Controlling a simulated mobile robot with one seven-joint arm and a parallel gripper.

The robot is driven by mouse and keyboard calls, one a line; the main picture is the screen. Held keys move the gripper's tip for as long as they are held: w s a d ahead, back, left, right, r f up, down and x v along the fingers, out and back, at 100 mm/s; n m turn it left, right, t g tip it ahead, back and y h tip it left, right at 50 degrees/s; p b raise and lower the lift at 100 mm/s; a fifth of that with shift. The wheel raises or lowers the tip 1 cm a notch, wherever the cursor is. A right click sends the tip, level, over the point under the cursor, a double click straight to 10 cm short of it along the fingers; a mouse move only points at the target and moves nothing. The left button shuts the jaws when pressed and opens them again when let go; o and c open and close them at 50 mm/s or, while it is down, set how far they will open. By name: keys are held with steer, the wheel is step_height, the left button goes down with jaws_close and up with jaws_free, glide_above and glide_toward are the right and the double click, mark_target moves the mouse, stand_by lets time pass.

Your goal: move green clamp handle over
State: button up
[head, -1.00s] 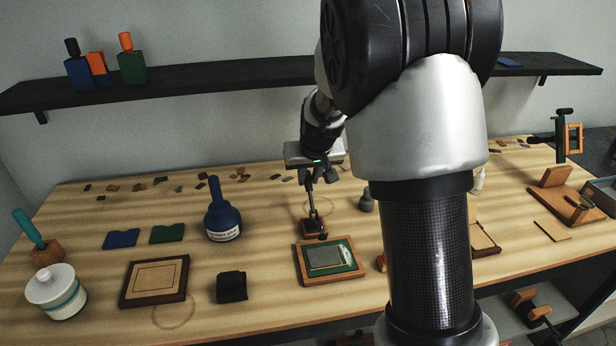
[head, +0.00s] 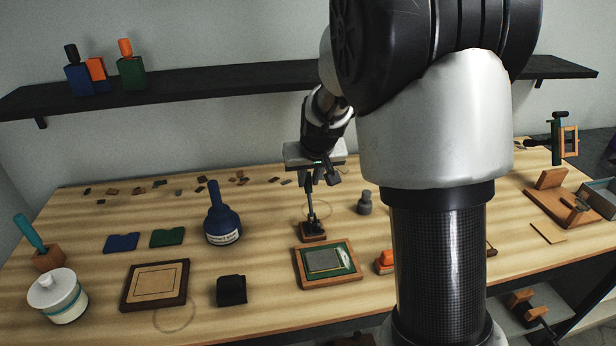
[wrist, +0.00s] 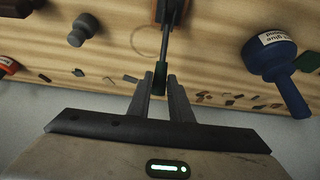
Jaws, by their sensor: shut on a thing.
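The clamp shows in the head view as a dark upright lever (head: 311,212) on a small brown base (head: 313,232), just behind a wooden frame (head: 299,268) with a green mat and grey plate. In the wrist view the lever (wrist: 166,48) ends in a green handle (wrist: 159,78). My gripper (head: 309,187) is above the clamp. In the wrist view my gripper's fingers (wrist: 160,86) are closed on either side of the green handle. The handle's lower end is hidden between the fingers, and in the head view the handle is mostly hidden by the gripper.
A blue bottle (head: 221,222) stands left of the clamp and a grey weight (head: 365,204) right of it. An orange-topped block (head: 386,260) is partly hidden by my arm. Small scraps lie along the table's back, below the dark shelf (head: 220,80).

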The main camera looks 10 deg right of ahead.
steer(key=shift+s, duration=0.1)
steer(key=shift+s+r+p, duration=0.2)
steer(key=shift+s+r, duration=0.15)
steer(key=shift+s, duration=0.2)
steer(key=shift+s+r+p, duration=0.2)
steer(key=shift+s+r, duration=0.1)
steer(key=shift+s, duration=0.3)
steer(key=shift+s+r, duration=0.2)
steer(key=shift+s, duration=0.45)
steer(key=shift+s+r, duration=0.2)
steer(key=shift+s, duration=0.4)
jaws_close()
steer(key=shift+s+r+p, duration=0.2)
steer(key=shift+s+p, duration=0.2)
steer(key=shift+s, duration=0.55)
steer(key=shift+c, duration=0.5)
jaws_free()
